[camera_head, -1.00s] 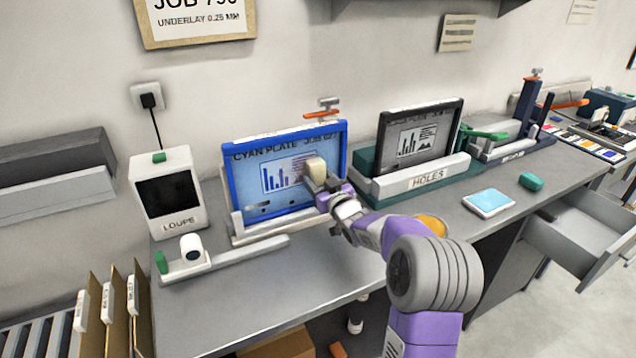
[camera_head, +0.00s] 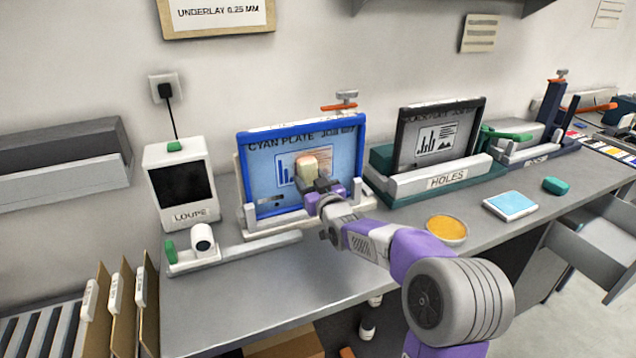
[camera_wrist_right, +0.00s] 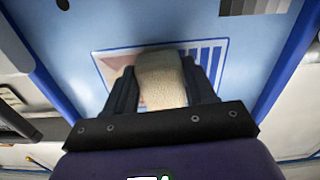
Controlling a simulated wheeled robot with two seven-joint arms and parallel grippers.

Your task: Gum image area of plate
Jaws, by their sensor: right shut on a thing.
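In the right wrist view the sponge (camera_wrist_right: 161,80) sits between the two dark fingers of the gripper (camera_wrist_right: 163,92). It overlaps the middle of the chart image; I cannot tell whether it touches. A shallow round dish (camera_head: 447,229) of orange-yellow stuff lies on the bench. My left gripper is not in view.
A dark plate (camera_head: 440,138) stands in the HOLES rack to the right. The LOUPE unit (camera_head: 182,187) stands to the left, with a small white camera-like device (camera_head: 203,240) before it. A blue pad (camera_head: 511,205) and green block (camera_head: 556,186) lie at right.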

